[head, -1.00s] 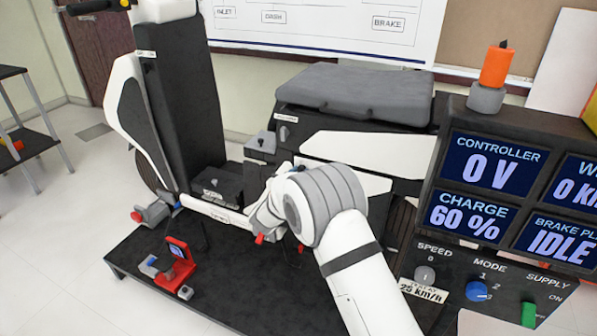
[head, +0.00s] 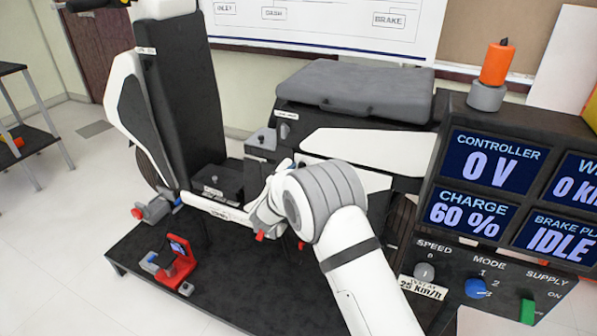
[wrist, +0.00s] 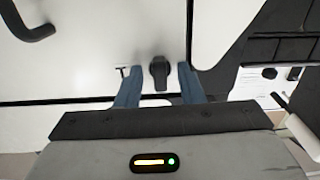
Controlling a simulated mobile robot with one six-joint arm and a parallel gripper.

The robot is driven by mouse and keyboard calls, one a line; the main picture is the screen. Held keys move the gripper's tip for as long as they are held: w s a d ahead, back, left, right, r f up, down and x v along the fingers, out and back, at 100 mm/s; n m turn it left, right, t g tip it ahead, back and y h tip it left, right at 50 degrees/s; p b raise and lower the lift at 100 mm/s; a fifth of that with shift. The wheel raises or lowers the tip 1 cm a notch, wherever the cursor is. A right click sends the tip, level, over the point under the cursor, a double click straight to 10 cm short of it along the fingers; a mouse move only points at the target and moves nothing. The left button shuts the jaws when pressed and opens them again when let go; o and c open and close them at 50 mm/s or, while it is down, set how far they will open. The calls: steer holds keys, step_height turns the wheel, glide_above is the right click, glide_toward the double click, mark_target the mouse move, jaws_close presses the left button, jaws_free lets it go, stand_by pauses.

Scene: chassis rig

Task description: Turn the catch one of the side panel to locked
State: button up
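The side panel (wrist: 90,60) is a white sheet with dark seams. On it in the wrist view is a small black catch (wrist: 159,72), a knob standing lengthwise in the picture. My gripper (wrist: 158,85) is open, with its two blue-grey fingers on either side of the catch. A gap shows on each side of the catch, wider on the left. A small label mark (wrist: 122,71) lies just left of it. In the head view my own arm hides the catch and most of the gripper.
A black bent handle (wrist: 35,25) is at the upper left in the wrist view. In the head view, a red device (head: 180,268) stands on the dark platform (head: 225,285), and the display console (head: 490,185) is close on the right of my arm.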

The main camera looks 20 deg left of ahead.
steer(key=s, duration=0.7)
steer(key=shift+s+a, duration=0.3)
